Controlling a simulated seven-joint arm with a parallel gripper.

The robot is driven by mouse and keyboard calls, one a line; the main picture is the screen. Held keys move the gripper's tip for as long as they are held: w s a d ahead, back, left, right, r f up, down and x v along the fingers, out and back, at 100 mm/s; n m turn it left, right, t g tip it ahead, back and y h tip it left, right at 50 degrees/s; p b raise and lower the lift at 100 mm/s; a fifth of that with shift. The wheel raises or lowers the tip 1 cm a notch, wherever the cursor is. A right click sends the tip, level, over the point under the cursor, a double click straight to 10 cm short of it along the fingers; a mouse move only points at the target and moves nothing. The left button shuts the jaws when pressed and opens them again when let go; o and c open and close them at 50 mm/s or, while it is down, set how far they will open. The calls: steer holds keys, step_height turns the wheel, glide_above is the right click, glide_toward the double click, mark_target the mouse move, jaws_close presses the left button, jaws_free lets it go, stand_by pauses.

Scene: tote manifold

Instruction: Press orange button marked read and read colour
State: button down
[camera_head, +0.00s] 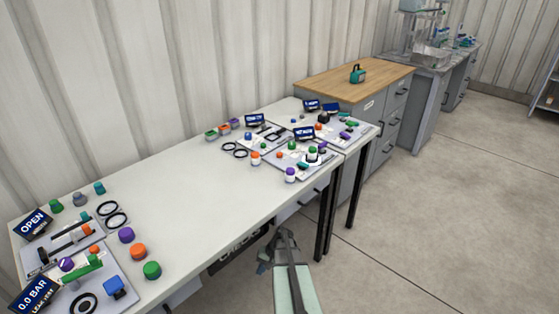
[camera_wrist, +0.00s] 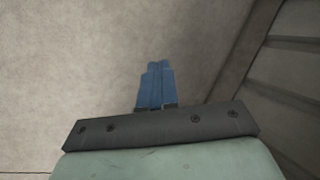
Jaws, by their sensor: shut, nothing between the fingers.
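Several orange knobs or buttons are on the white table. One orange knob (camera_head: 138,251) stands near the front left edge, and another orange knob (camera_head: 255,157) stands by the panels at the far end. A small orange button (camera_head: 279,155) sits on a far panel. No "read" label is legible, so I cannot tell which one is marked read. My gripper (camera_wrist: 155,66) shows blue fingers closed together with nothing between them in the wrist view. In the head view my gripper (camera_head: 263,267) is low beside the table's front edge, away from every button.
The white table (camera_head: 190,200) has a clear middle. An "OPEN" display (camera_head: 33,223) and a "0.0 BAR" display (camera_head: 34,294) stand at left. More panels and small displays crowd the far end. A wooden-topped cabinet (camera_head: 335,80) stands beyond. The floor (camera_head: 430,220) at right is free.

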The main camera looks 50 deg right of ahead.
steer(key=s+d+r+m+t+h, duration=0.15)
steer(key=d+r, duration=0.25)
steer(key=d, duration=0.7)
steer(key=s+d+r+m+t+h, duration=0.15)
steer(key=d+r, duration=0.35)
steer(key=d, duration=0.6)
steer(key=s+d+r+m+t, duration=0.15)
steer(key=d+r, duration=0.25)
steer(key=d, duration=0.7)
steer(key=s+d+r+n+t+h, duration=0.1)
steer(key=s+d+r+n, duration=0.15)
steer(key=d+r, duration=0.6)
steer(key=s+d+r+n+t+h, duration=0.15)
steer(key=d+r+n, duration=0.35)
steer(key=r, duration=0.6)
steer(key=w+a+r+y, duration=0.1)
steer(key=w+a+r, duration=0.3)
steer(key=w+r, duration=0.9)
steer(key=w+a+r, duration=0.3)
steer(key=w+a, duration=0.9)
steer(key=shift+w+m+g+y, duration=0.15)
steer(key=shift+m+g+y, duration=0.15)
steer(key=shift+y, duration=0.05)
steer(key=shift+f, duration=0.2)
